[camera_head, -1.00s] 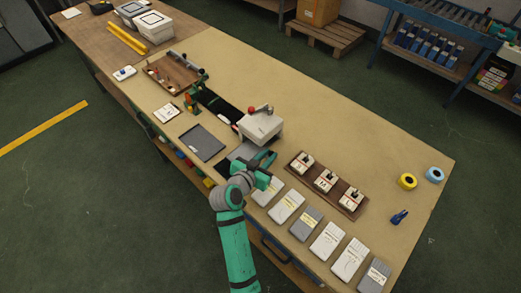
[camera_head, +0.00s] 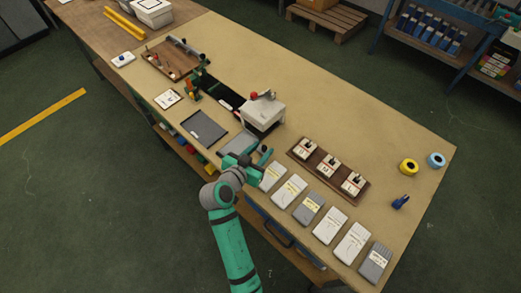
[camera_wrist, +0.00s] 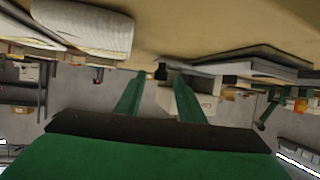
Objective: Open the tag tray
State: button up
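My gripper (camera_head: 258,158) is over the table's front edge, beside the grey packs. In the wrist view, its two green fingers (camera_wrist: 158,98) stand apart with nothing between them. A drawer front with a dark bar handle (camera_head: 276,234) shows under the table's front edge, to the right of my arm; it looks closed. I cannot tell whether this drawer is the tag tray. A flat dark grey tray (camera_head: 204,126) lies on the table left of my gripper, with a lighter grey plate (camera_head: 238,143) between them. The wrist view looks upside down, with the tabletop along its top.
Several white and grey packs (camera_head: 330,225) line the front edge. A brown rack (camera_head: 328,171) with three white blocks stands behind them. A white box-shaped device (camera_head: 262,112) with a red knob stands behind my gripper. The back of the tabletop (camera_head: 340,105) is clear.

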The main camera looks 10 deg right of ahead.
jog(key=v, duration=1)
jog(key=shift+s+a+r, duration=0.1)
jog(key=shift+s+a, duration=0.15)
jog(key=shift+s, duration=0.05)
jog(key=shift+w, duration=0.1)
